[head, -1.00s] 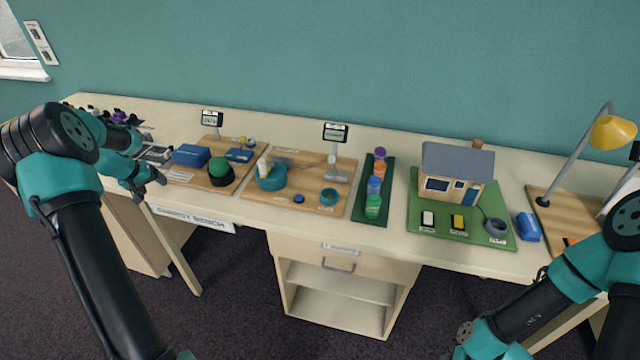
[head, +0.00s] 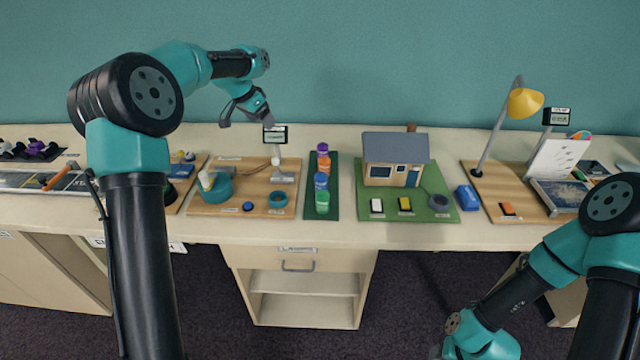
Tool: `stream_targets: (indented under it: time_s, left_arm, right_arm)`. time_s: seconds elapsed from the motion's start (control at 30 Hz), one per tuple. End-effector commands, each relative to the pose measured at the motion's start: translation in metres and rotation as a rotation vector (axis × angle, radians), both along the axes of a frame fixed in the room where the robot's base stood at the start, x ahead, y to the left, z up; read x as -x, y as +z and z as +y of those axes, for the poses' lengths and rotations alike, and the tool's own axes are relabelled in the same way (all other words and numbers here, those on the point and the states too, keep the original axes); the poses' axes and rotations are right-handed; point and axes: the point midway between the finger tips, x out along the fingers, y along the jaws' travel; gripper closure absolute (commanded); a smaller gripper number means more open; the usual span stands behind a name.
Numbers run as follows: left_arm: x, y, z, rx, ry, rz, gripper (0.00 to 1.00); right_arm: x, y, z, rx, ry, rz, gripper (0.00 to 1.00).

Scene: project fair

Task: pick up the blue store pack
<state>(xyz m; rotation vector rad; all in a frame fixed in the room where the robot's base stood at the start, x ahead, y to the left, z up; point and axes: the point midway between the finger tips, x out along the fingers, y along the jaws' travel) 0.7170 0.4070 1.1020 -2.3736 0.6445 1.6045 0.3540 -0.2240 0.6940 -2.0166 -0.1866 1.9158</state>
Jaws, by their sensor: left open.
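My left gripper (head: 247,116) is open and empty, raised above the back of the bench, well left of the pack. My right arm comes in at the lower right, and its gripper is out of view.
A model house (head: 394,161) stands on the green mat. Right of the pack is a wooden board (head: 484,181) with a yellow lamp (head: 524,102). A dark green tray (head: 334,190) holds several coloured pieces. A small sign (head: 275,134) stands near my left gripper.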

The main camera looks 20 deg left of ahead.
Motion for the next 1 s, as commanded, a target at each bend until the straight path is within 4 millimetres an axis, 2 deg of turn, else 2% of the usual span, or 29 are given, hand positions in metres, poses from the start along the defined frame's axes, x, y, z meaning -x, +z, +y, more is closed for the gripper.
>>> stream_targets:
  time_s: [0.03, 0.2, 0.3, 0.4, 0.53, 0.83, 1.0]
  left_arm:
    - [-0.003, -0.006, -0.033, -0.040, -0.103, 0.030, 0.26]
    - [-0.003, -0.020, -0.121, -0.189, -0.427, 0.120, 0.26]
    - [0.001, -0.024, -0.163, -0.270, -0.589, 0.165, 0.26]
    - [0.005, -0.026, -0.189, -0.327, -0.696, 0.194, 0.26]
    - [0.008, -0.027, -0.203, -0.359, -0.757, 0.212, 0.26]
    - [0.008, -0.027, -0.203, -0.361, -0.757, 0.212, 0.26]
    - [0.007, -0.038, -0.202, -0.359, -0.757, 0.212, 0.26]
  right_arm:
    - [0.000, 0.000, 0.000, 0.000, 0.000, 0.000, 0.57]
    - [0.000, 0.000, 0.000, 0.000, 0.000, 0.000, 0.57]
    - [0.000, 0.000, 0.000, 0.000, 0.000, 0.000, 0.57]
    - [0.000, 0.000, 0.000, 0.000, 0.000, 0.000, 0.57]
    - [0.000, 0.000, 0.000, 0.000, 0.000, 0.000, 0.57]
    - [0.000, 0.000, 0.000, 0.000, 0.000, 0.000, 0.57]
    - [0.000, 0.000, 0.000, 0.000, 0.000, 0.000, 0.57]
